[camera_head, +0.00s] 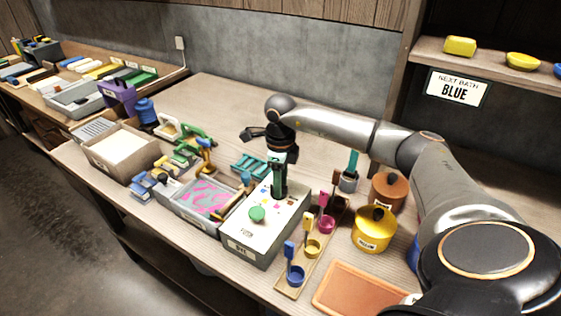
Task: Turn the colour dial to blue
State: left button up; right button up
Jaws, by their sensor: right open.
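A grey box with a white top (236,241) stands near the front edge of the bench. A round green knob (257,214) sits on the front part of its top. Small coloured marks are spread on the top behind the knob, around the place where my right gripper (279,192) points down. My right gripper is open, with its fingertips at or just above the box top; whether they touch anything is too small to tell. A dial among the marks is largely hidden by the fingers, and its setting cannot be read. My left gripper is out of view.
A sign (455,88) reads "NEXT BATH BLUE". Right of the box stand a rack of small cups with blue (295,276), yellow and pink contents, a yellow pot (374,232) and a terracotta tray (361,289). A pink-marbled tray (199,222) stands left.

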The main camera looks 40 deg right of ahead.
notch_tip(320, 180, up, 12)
jog(key=shift+r+b, duration=0.25)
jog(key=shift+b, duration=0.05)
dwell(0.8)
